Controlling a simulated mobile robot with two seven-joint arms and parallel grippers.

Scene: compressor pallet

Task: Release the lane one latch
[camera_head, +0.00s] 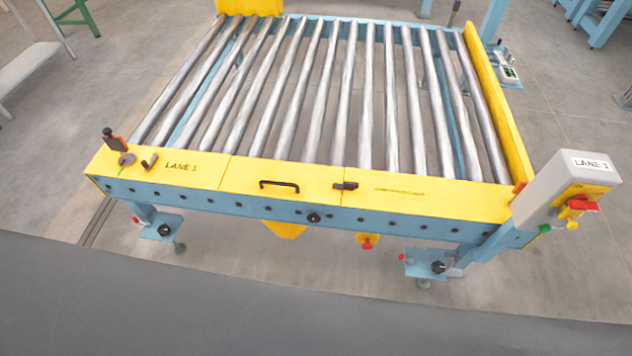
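The lane one roller conveyor has a yellow front cover (210,171) marked "LANE 1" over a blue frame. A small dark latch-like piece (345,186) lies across a seam near the middle of the cover, right of a black pull handle (279,185). I cannot tell from this view which piece is the lane one latch or its state. Neither of my grippers is in view.
A grey control box (566,172) labelled "LANE 1" stands at the front right corner, with a red and yellow switch (580,204). A green-legged bench (80,18) is far left.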

